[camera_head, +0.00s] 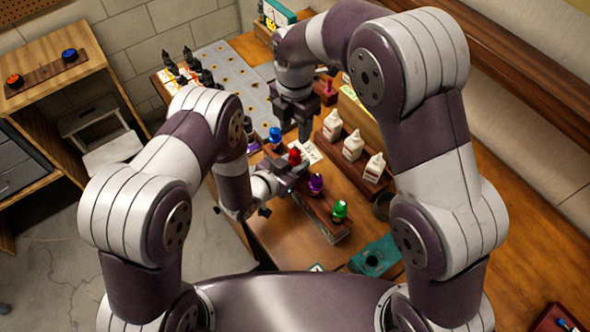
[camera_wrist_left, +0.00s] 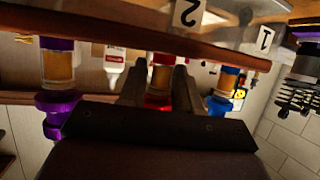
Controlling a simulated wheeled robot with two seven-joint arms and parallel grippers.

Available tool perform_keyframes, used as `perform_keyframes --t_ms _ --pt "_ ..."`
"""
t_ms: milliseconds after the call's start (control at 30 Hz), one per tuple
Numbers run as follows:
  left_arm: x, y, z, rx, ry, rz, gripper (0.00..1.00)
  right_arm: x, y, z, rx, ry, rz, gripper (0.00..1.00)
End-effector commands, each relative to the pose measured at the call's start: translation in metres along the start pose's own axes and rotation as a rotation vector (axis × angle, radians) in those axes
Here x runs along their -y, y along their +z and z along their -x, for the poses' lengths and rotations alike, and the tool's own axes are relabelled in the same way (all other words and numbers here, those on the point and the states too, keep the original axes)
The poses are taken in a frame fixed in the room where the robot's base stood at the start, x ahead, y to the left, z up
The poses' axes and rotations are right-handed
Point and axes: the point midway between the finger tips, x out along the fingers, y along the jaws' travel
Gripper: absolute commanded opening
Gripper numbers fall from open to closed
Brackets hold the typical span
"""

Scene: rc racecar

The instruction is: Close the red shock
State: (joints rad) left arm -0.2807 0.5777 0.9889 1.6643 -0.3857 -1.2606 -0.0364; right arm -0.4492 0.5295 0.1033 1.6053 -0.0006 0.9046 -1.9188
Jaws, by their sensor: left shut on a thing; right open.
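The red shock (camera_head: 295,156) stands in a wooden rack (camera_head: 318,207) on the table, between a blue shock (camera_head: 275,137) and a purple shock (camera_head: 316,183). A green shock (camera_head: 340,209) stands at the rack's near end. My left gripper (camera_head: 292,169) is shut on the red shock from the left side. In the left wrist view the fingers lie on both sides of the red shock (camera_wrist_left: 158,100), partly hiding it; its threads cannot be made out. My right gripper (camera_head: 303,122) is open and empty above the table, beyond the red shock.
White bottles (camera_head: 353,145) stand in a wooden holder to the right of the rack. A grey perforated board (camera_head: 232,82) with black parts lies at the back left. A teal object (camera_head: 375,256) lies near the front. Number cards (camera_wrist_left: 188,12) show beside the rack.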

Motion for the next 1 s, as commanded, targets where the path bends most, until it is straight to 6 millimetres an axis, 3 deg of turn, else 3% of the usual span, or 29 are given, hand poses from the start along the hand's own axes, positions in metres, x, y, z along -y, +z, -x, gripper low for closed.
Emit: perform_keyframes --t_ms 100,200,567,1000 --pt "0.0 0.0 0.0 -0.001 0.0 0.0 0.0 0.0 0.0 0.0 0.0 0.0 0.162 0.49" --pt "0.0 0.0 0.0 -0.001 0.0 0.0 0.0 0.0 0.0 0.0 0.0 0.0 0.219 0.49" --pt "0.0 0.0 0.0 -0.001 0.0 0.0 0.0 0.0 0.0 -0.004 -0.001 -0.002 0.225 0.49" --pt "0.0 0.0 0.0 -0.001 0.0 0.0 0.0 0.001 0.0 -0.069 -0.002 -0.004 0.224 0.49"
